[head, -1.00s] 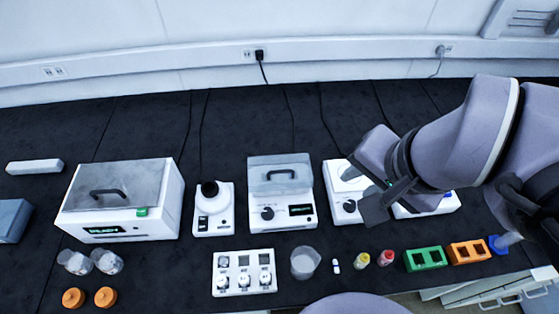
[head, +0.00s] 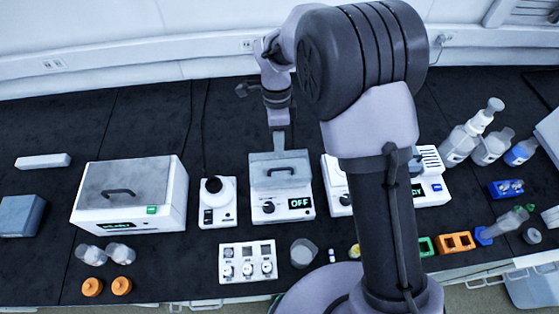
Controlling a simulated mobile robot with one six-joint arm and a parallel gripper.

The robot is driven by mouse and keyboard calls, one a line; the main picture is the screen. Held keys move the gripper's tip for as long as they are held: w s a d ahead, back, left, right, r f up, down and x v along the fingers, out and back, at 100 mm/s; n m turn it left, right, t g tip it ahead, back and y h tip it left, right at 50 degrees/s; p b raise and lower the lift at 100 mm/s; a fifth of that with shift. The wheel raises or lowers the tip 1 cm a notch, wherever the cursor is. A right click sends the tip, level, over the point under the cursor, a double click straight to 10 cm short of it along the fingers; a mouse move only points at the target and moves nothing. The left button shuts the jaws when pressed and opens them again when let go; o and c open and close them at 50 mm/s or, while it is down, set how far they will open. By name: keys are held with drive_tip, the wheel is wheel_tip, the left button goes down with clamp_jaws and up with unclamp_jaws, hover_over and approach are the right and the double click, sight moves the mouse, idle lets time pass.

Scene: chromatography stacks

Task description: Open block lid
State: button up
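The small white block heater (head: 283,208) stands mid-bench, with a dark knob and a display reading "OFF". Its grey see-through lid (head: 262,181) with a black handle (head: 281,171) looks shut on top. My gripper (head: 279,143) points down at the lid's back edge, above or just behind it. I cannot tell whether it touches the lid. Its fingers show as one narrow grey shape, so I cannot tell whether they are open or shut.
Left of the heater stand a small mixer (head: 217,205) and a larger lidded white bath (head: 132,195). In front are a white rack (head: 247,262) and a beaker (head: 303,253). My arm hides part of the devices to the right. Bottles (head: 459,147) stand far right.

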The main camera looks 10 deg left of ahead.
drive_tip(key=b, duration=0.2)
hover_over(279, 173)
wheel_tip(279, 173, down, 8)
drive_tip(key=shift+f, duration=0.1)
clamp_jaws()
idle(1.1)
